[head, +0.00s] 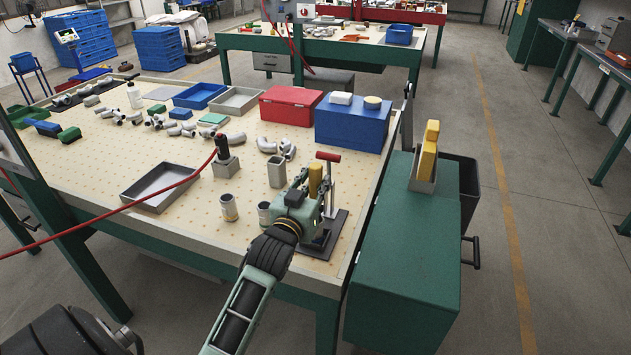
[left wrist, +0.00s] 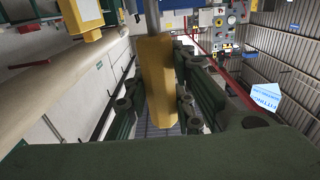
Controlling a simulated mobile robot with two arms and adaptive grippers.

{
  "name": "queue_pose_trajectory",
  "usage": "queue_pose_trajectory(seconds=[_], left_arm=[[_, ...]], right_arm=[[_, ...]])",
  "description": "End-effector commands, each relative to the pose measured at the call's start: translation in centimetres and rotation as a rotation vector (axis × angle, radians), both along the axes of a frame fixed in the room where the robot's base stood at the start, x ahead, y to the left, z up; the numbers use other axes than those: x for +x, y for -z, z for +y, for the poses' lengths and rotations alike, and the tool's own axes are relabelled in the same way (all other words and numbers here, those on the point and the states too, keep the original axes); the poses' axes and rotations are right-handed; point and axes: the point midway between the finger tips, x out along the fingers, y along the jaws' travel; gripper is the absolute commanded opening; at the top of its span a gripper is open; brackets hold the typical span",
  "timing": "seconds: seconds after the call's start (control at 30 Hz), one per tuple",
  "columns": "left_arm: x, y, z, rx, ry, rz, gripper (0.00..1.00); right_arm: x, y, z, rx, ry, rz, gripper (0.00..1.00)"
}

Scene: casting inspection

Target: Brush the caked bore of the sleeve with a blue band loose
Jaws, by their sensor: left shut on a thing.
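My left gripper (head: 310,193) is shut on a yellow handle (head: 315,180), above the near right corner of the table. In the left wrist view the yellow handle (left wrist: 157,85) sits between the fingers, with a grey metal rod running from it toward the top edge. No bristles can be made out. Two metal sleeves stand upright left of the gripper: one sleeve (head: 229,208) in the open, the other sleeve (head: 264,212) close beside the gripper. Their band colours and bores are too small to tell. A red-handled clamp (head: 328,157) on a dark base (head: 331,238) stands just beyond, partly hidden by the gripper.
A square metal cup (head: 276,173) stands behind the gripper. A red hose (head: 180,186) crosses the table past a grey tray (head: 147,206). Red (head: 291,104) and blue (head: 352,128) boxes stand behind. Yellow pieces (head: 428,155) stand in a holder on the green cabinet (head: 405,245).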

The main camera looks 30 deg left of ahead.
Motion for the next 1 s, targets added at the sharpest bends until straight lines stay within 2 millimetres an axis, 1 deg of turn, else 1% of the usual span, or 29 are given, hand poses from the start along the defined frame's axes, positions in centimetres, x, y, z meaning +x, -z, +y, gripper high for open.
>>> queue_pose_trajectory(seconds=[0.03,0.17,0.47,0.67,1.0], left_arm=[[0.0,0.5,0.0,-0.001,-0.001,0.006,0.00],[0.0,0.9,0.0,-0.001,-0.001,0.006,0.00],[0.0,0.8,0.0,-0.001,0.000,0.005,0.00],[0.0,0.5,0.0,-0.002,0.000,0.003,0.00],[0.0,-0.7,0.0,-0.001,0.000,-0.001,0.00]], right_arm=[[0.0,0.2,0.0,0.000,0.000,0.000,0.35],[0.0,0.3,0.0,0.000,0.000,0.000,0.35],[0.0,0.3,0.3,0.003,0.000,0.000,0.35],[0.0,0.0,0.4,0.005,0.001,0.000,0.35],[0.0,-1.0,0.4,0.005,0.000,-0.001,0.35]])
